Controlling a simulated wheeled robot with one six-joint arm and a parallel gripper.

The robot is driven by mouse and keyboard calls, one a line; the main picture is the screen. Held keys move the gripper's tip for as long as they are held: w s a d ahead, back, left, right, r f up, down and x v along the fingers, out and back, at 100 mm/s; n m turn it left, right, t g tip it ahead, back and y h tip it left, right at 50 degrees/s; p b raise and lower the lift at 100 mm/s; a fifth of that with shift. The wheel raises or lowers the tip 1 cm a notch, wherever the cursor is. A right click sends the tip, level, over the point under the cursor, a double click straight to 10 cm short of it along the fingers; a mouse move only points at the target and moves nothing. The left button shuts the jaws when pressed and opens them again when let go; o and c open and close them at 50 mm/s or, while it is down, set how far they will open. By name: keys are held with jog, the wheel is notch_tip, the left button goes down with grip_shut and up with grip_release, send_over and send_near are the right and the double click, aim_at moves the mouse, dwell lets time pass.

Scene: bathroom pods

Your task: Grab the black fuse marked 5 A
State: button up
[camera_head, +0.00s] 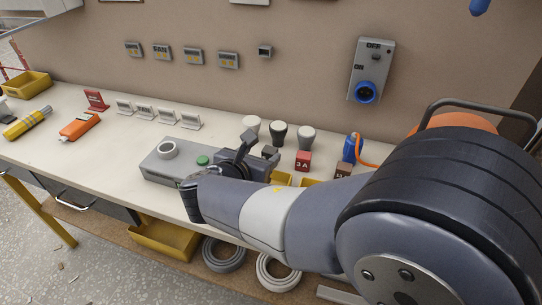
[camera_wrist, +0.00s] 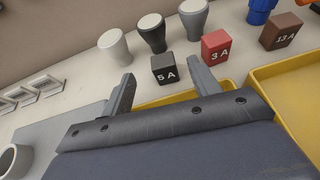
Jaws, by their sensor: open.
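The black fuse marked 5 A (camera_wrist: 165,70) is a small dark block standing on the bench, just beyond my fingertips in the wrist view. My gripper (camera_wrist: 160,80) is open and empty, with one finger on each side of the line toward the fuse. In the head view my gripper (camera_head: 257,150) is over the bench, and the black fuse (camera_head: 270,151) shows partly beside its finger. The red fuse marked 3 A (camera_wrist: 215,46) stands to its right, close to my right finger. The brown fuse marked 13 A (camera_wrist: 281,31) is farther right.
White, black and grey knob-shaped pieces (camera_wrist: 151,34) stand behind the fuses. Yellow trays (camera_wrist: 290,82) lie in front. A grey box with a green button (camera_head: 203,160) is left of my gripper. A blue item with an orange cord (camera_head: 351,147) stands at the right.

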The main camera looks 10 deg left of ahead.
aim_at(268, 152)
jog(key=w+f, duration=0.2)
jog(key=w, duration=0.1)
jog(key=shift+w+d+f+b, duration=0.3)
jog(key=shift+d+f+b, duration=0.05)
jog(key=shift+d, duration=0.05)
jog(key=shift+w+f, duration=0.15)
jog(key=shift+w, duration=0.3)
jog(key=c, duration=1.1)
